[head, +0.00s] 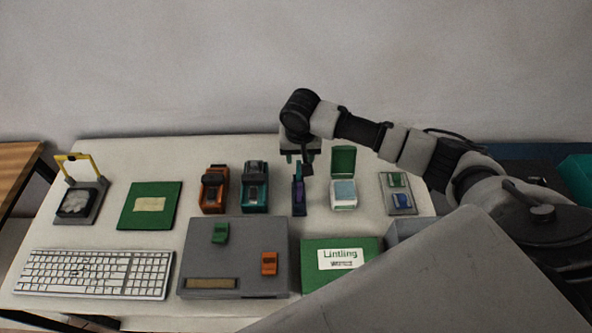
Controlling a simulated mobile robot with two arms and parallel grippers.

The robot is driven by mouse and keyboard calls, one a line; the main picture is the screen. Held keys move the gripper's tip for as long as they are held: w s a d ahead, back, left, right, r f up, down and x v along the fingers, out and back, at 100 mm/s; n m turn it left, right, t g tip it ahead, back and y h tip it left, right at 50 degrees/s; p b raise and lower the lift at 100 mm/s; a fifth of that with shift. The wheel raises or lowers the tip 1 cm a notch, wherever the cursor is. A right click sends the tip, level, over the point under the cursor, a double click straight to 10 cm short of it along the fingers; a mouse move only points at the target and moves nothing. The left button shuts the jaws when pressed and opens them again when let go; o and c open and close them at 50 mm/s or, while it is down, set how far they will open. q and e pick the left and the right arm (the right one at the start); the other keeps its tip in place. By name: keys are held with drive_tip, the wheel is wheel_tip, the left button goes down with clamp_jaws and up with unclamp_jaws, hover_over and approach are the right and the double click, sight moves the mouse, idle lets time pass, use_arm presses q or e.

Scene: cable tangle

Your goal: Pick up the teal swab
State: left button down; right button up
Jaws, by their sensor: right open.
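My right gripper (300,158) points down over the back middle of the table, with its fingers apart. Directly below it stands a small dark purple holder (299,198). A thin teal piece, which looks like the teal swab (297,172), rises from the holder up toward the space between the fingers. It is too small to tell whether the fingers touch it. My left gripper is not in view.
A teal device (255,188) and an orange one (214,188) stand left of the holder. An open green-lidded box (343,194) stands close on its right. A grey box (233,258), a green box (325,247) and a keyboard (95,274) lie in front.

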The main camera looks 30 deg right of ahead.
sight(299, 169)
drive_tip(key=shift+s+f, duration=0.2)
drive_tip(key=shift+f, duration=0.7)
drive_tip(key=shift+w+d+f+p, duration=0.1)
drive_tip(key=shift+w+f+p, duration=0.15)
drive_tip(key=shift+f, duration=0.65)
drive_tip(key=shift+w+f+p, duration=0.2)
drive_tip(key=shift+w+f, duration=0.05)
drive_tip(key=shift+f, duration=0.7)
drive_tip(key=shift+w+d+f+p, duration=0.1)
drive_tip(key=shift+w+f+p, duration=0.15)
drive_tip(key=shift+f, duration=0.65)
clamp_jaws()
